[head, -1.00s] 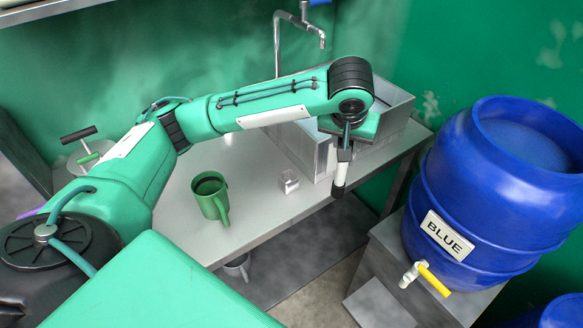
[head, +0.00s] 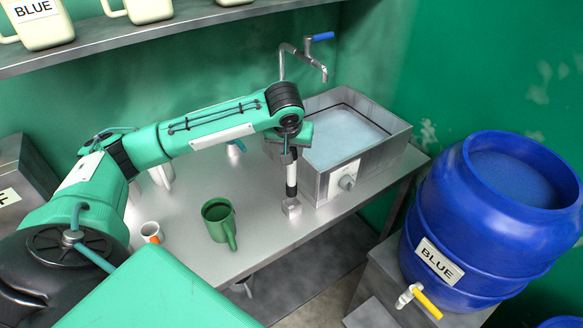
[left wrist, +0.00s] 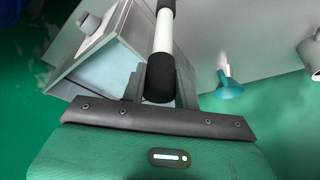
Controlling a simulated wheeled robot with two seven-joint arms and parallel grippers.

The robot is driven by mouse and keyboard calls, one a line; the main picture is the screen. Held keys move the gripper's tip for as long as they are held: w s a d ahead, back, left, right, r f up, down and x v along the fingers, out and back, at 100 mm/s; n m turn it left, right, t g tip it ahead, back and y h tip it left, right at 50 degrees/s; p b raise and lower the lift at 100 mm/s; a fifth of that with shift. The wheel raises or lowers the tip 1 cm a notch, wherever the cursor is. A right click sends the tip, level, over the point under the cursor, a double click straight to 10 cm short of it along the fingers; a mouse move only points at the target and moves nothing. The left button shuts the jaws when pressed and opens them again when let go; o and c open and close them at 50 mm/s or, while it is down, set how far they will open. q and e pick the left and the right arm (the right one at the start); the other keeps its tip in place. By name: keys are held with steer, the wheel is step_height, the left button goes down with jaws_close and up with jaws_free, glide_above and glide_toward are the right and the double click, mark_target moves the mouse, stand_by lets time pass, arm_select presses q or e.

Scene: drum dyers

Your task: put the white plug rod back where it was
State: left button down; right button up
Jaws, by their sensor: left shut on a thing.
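The white plug rod (head: 291,174), white with black ends, hangs upright from my left gripper (head: 289,156). The left gripper is shut on its upper black end. The lower end is over a small metal block (head: 291,208) on the table; I cannot tell whether it touches or enters it. In the left wrist view the rod (left wrist: 163,35) runs away from between the fingers (left wrist: 160,88), and its far end is cut off by the frame. My right gripper is not in view.
A metal sink (head: 330,185) of bluish water with a knob (head: 347,182) stands right beside the rod. A blue barrel (head: 450,215) is at the right.

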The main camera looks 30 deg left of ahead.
mark_target(291, 167)
arm_select(q)
step_height(291, 167, down, 4)
steer(key=shift+r+p, duration=0.15)
steer(key=shift+p, duration=0.15)
step_height(291, 167, down, 4)
steer(key=shift+f+p, duration=0.1)
steer(key=shift+p, duration=0.5)
steer(key=shift+f, duration=0.1)
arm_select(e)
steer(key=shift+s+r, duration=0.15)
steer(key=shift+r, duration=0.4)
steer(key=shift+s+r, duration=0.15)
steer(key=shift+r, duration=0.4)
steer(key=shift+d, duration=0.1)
arm_select(q)
steer(key=c, duration=1.1)
jaws_free()
steer(key=shift+f, duration=0.1)
steer(key=shift+o, duration=0.2)
